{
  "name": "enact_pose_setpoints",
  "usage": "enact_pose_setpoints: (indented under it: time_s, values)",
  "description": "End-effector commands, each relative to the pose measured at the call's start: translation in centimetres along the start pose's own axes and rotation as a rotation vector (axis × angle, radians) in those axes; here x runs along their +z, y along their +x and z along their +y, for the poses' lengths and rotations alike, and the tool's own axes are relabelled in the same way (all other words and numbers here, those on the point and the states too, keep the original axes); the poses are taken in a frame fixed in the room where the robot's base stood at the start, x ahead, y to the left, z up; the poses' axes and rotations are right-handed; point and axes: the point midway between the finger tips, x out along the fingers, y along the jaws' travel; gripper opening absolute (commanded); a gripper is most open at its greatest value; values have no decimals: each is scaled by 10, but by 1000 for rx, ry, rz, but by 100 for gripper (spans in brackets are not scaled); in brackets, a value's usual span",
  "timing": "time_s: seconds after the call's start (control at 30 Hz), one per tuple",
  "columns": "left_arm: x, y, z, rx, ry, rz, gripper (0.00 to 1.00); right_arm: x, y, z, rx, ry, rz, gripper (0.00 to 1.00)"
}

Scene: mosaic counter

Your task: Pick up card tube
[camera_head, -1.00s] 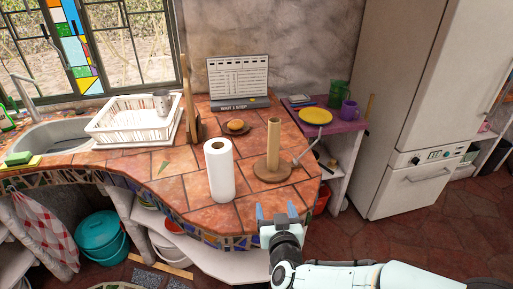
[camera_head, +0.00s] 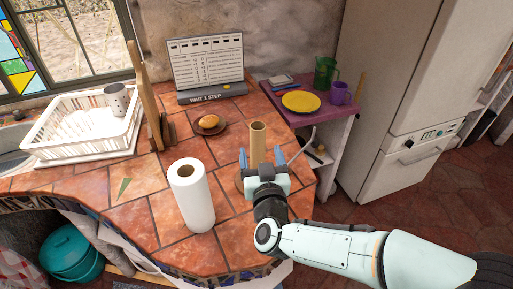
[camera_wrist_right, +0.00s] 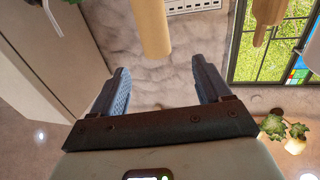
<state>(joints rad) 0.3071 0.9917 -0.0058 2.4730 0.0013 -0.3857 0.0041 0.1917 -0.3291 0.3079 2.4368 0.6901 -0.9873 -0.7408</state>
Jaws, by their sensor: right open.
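The card tube (camera_head: 258,138) is a plain tan cylinder standing upright on the round wooden holder base on the counter. My right gripper (camera_head: 262,158) is open and empty, in front of the tube with its blue fingers to either side of the tube's line in the head view. The gripper hides the tube's lower part and most of the base. In the right wrist view, the tube (camera_wrist_right: 151,28) shows beyond the gap between the open fingers (camera_wrist_right: 160,70), apart from them. My left gripper is not in view.
A white paper roll (camera_head: 192,200) stands left of my right gripper. A small plate with a bun (camera_head: 209,122), a display stand (camera_head: 210,72) and a white dish rack (camera_head: 78,130) are behind it. A purple shelf (camera_head: 330,112) with a yellow plate (camera_head: 301,101) is at right.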

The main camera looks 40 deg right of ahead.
Motion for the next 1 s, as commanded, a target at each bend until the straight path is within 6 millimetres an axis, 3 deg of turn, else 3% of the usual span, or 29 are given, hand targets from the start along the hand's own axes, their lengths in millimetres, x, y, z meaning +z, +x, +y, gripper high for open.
enact_pose_setpoints:
  time_s: [0.3, 0.57, 0.83, 1.0]
  values:
    - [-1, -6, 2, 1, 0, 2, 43, 2, 59, 1, 2, 0, -3, 77]
    - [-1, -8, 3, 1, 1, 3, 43, 5, 79, 2, 3, 0, -3, 77]
    - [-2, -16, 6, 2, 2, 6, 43, 13, 117, 6, 2, 1, -2, 77]
    - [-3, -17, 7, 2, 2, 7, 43, 14, 125, 6, 1, 0, -1, 77]
